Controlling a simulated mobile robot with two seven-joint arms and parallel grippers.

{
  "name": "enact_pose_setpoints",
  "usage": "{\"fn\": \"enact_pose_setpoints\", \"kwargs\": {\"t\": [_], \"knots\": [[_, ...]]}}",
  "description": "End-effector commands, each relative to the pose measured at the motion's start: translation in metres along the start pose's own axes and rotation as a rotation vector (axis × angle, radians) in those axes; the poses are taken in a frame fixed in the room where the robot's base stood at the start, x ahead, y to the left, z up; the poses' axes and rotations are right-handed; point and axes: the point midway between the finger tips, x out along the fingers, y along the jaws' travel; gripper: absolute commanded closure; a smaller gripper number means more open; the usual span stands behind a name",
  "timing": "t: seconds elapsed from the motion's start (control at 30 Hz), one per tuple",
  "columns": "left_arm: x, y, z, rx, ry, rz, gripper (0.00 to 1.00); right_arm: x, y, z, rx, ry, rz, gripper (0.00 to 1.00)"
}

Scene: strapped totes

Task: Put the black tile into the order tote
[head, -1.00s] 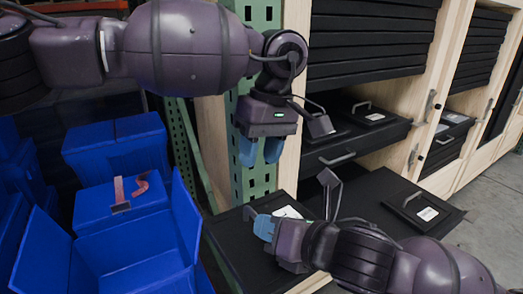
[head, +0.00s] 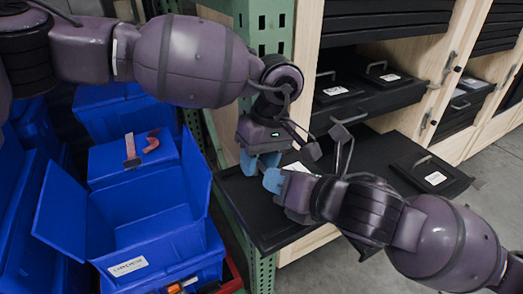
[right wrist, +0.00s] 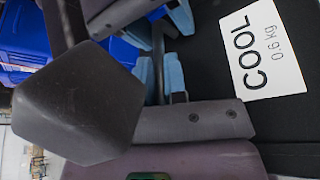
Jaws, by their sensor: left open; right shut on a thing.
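The black tile (head: 240,195) is a flat dark slab with a white label reading COOL 0.6 kg, which fills the right side of the right wrist view (right wrist: 285,110). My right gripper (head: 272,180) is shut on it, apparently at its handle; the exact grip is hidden. My left gripper (head: 260,160) is open, fingers down, right beside the right fingertips above the tile. Whether it touches the tile or handle I cannot tell. The order tote (head: 182,254) is an open blue tote at lower left with flaps spread and a white front label. Its visible inside looks empty.
A second blue tote (head: 110,165) with a red strap (head: 131,147) stands behind the order tote. A green perforated post (head: 262,235) rises between totes and tile. Another black tile (head: 425,172) with handle lies at right beside a wooden cabinet (head: 415,110).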

Motion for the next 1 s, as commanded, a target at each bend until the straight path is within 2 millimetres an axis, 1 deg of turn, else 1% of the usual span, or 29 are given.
{"fn": "enact_pose_setpoints", "kwargs": {"t": [0.23, 0.27, 0.5, 0.53, 0.73, 0.77, 0.8, 0.87, 0.9, 0.93, 1.0], "knots": [[0.0004, 0.0, 0.0003, 0.0, 0.0, 0.0, 0.59, -0.0005, 0.0011, 0.0013, -0.002, -0.003, 0.003, 1.0], [0.0003, 0.0, 0.0003, 0.0, 0.0, 0.0, 0.61, -0.0005, 0.001, 0.0013, -0.002, -0.003, 0.003, 1.0], [0.0001, 0.0002, 0.0004, 0.001, 0.0, 0.001, 0.98, -0.0005, 0.0014, 0.0012, -0.002, -0.003, 0.004, 1.0], [0.0001, 0.0003, 0.0005, 0.001, 0.0, 0.001, 1.0, -0.0005, 0.0016, 0.0011, -0.002, -0.003, 0.004, 1.0], [-0.0004, 0.001, 0.001, 0.002, 0.0, 0.004, 1.0, -0.0008, 0.0032, 0.0006, -0.001, -0.002, 0.01, 1.0], [-0.0016, 0.0014, 0.001, 0.002, 0.0, 0.006, 1.0, -0.0008, 0.0034, 0.0005, -0.001, -0.001, 0.01, 0.83], [-0.0016, 0.0014, 0.0011, 0.002, 0.0, 0.007, 1.0, -0.0008, 0.0034, 0.0005, -0.001, -0.001, 0.011, 0.77], [-0.0017, 0.0014, 0.001, 0.001, 0.0, 0.007, 1.0, -0.0007, 0.0031, 0.0004, -0.001, -0.001, 0.01, 0.68], [-0.0016, 0.0013, 0.0009, 0.001, 0.0, 0.006, 1.0, -0.0007, 0.0028, 0.0003, 0.0, -0.001, 0.009, 0.61], [-0.0015, 0.0012, 0.0009, 0.001, 0.0, 0.006, 1.0, -0.0006, 0.0025, 0.0003, 0.0, -0.001, 0.008, 0.58], [-0.0014, 0.0009, 0.0007, 0.001, 0.0, 0.005, 1.0, -0.0005, 0.002, 0.0003, 0.0, -0.001, 0.006, 0.58]]}}
